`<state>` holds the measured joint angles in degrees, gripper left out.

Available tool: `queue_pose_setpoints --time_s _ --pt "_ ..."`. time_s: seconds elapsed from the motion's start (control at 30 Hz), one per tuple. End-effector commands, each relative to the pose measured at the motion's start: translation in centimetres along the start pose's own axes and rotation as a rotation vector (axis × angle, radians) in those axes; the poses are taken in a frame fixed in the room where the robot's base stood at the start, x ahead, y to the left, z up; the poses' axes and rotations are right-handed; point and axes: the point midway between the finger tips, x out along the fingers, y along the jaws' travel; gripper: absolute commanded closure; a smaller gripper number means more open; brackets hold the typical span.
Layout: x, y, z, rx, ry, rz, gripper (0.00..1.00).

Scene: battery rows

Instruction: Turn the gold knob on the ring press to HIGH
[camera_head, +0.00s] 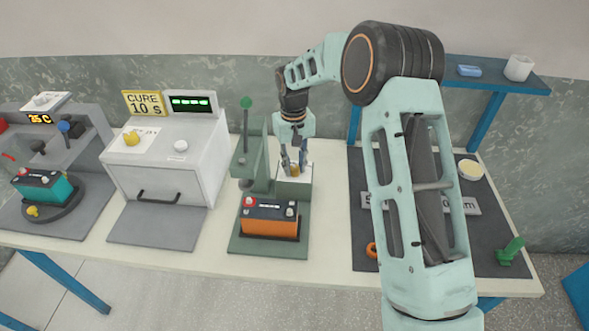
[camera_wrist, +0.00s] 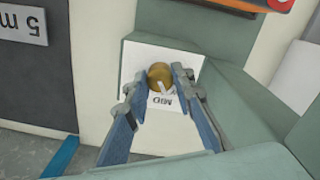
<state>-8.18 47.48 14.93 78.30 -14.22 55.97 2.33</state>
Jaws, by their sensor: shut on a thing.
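The gold knob (camera_head: 295,170) sits on the white-topped control box (camera_head: 293,188) of the green ring press (camera_head: 258,157). My gripper (camera_head: 294,165) reaches down from above and is shut on the knob. In the wrist view the knob (camera_wrist: 159,72) lies between the two fingertips (camera_wrist: 161,74). A pale pointer on the knob points toward a label reading MID (camera_wrist: 160,102). No HIGH label is readable in either view; the fingers cover parts of the white face. An orange battery (camera_head: 272,229) stands on the press base.
A dark mat (camera_head: 362,205) lies right. A blue shelf (camera_head: 500,75) is behind.

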Motion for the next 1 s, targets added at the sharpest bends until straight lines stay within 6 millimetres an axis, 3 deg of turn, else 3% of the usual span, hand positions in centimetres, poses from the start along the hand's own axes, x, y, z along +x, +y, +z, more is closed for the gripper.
queue_pose_setpoints --time_s 1.0 --pt "-0.05 -0.06 -0.12 0.933 -0.011 -0.001 1.0"
